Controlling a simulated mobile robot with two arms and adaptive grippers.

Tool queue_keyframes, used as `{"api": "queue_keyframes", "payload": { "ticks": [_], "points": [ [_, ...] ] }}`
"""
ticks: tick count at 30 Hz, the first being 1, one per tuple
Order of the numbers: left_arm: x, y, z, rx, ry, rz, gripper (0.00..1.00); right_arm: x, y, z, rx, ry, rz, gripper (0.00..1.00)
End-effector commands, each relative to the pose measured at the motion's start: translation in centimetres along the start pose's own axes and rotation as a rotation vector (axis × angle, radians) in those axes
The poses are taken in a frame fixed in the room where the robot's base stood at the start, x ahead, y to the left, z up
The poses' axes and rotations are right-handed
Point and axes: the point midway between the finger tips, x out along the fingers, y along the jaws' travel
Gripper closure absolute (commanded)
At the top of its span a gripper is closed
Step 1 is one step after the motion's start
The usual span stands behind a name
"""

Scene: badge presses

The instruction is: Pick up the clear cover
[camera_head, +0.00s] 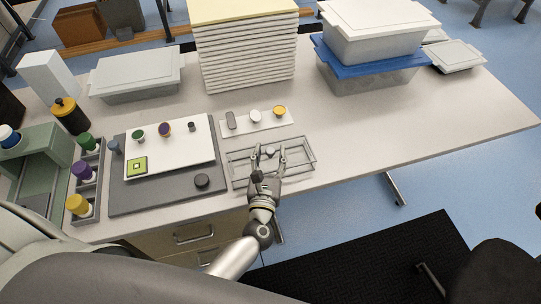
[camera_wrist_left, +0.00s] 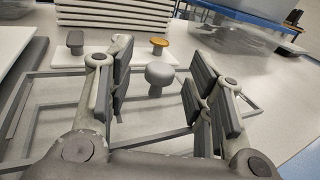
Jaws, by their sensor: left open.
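The clear cover (camera_head: 240,168) looks like a see-through rectangular lid with a grey rim, lying near the table's front edge. A grey round knob stands near its middle; in the left wrist view the knob (camera_wrist_left: 160,76) shows between the two fingers, and part of the cover's rim (camera_wrist_left: 55,125) runs behind them. My left gripper (camera_head: 269,158) is over the cover, open, with its fingers apart on either side of the knob. Whether they touch it I cannot tell. My right gripper is not in view.
Behind the cover is a white strip (camera_head: 245,129) with small stamps. To the left are a grey mat (camera_head: 120,195) with a white board (camera_head: 195,160), and a rack of coloured knobs (camera_head: 95,205). Stacked white panels (camera_head: 245,60) and lidded bins (camera_head: 375,75) stand behind.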

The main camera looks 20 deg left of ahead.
Motion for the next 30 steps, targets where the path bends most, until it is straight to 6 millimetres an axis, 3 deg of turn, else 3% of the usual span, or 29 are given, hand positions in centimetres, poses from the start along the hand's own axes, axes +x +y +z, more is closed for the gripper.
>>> {"api": "queue_keyframes", "payload": {
  "ticks": [5, 13, 24, 30],
  "points": [
    [1.8, 0.0, 0.1, 0.001, -0.001, -0.001, 0.52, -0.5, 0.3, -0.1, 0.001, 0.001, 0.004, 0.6],
    [1.9, 0.0, -0.1, 0.001, 0.0, -0.001, 0.53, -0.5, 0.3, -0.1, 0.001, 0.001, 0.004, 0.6],
    [1.9, 0.0, 0.0, 0.001, 0.0, -0.001, 1.0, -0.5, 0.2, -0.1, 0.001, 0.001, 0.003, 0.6],
    [1.9, 0.0, 0.0, 0.001, -0.001, -0.001, 1.0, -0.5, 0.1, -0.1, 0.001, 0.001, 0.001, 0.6]
  ]
}}
